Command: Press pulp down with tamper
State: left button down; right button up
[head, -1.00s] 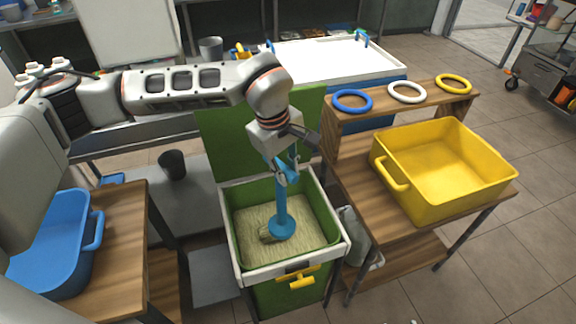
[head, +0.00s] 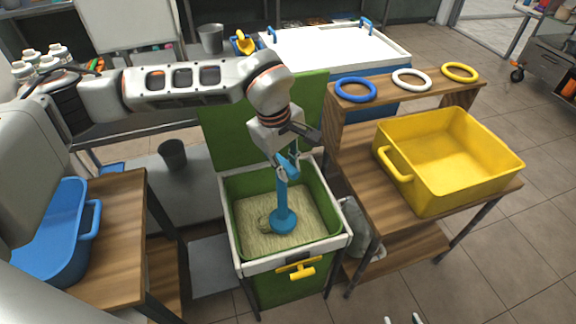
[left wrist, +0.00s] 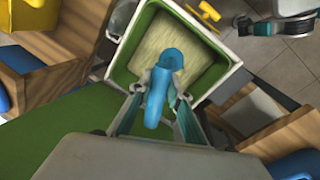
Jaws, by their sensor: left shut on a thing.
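The blue tamper (head: 282,196) stands roughly upright inside the green-lined press box (head: 337,238), its round foot at the pale, fibrous pulp (head: 306,222). I cannot tell how firmly the foot touches the pulp. A small clump of pulp shows beside the foot on its left. My left gripper (head: 287,163) is shut on the tamper's upper handle, above the box. In the left wrist view the tamper (left wrist: 157,98) is between the fingers, with the pulp (left wrist: 200,62) beyond. Only the tips of my right gripper (head: 402,320) show at the bottom edge, apart and empty.
The box's green lid (head: 225,135) stands open behind it, and a yellow handle (head: 299,268) is on its front. A yellow bin (head: 450,190) stands on the wooden bench at right. A blue tub (head: 58,245) sits on the left table. Three rings lie on the shelf.

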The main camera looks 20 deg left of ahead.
pick_arm(q)
jog(key=shift+f, duration=0.85)
pick_arm(e)
jog(key=shift+s+f, duration=0.2)
jog(key=shift+f, duration=0.15)
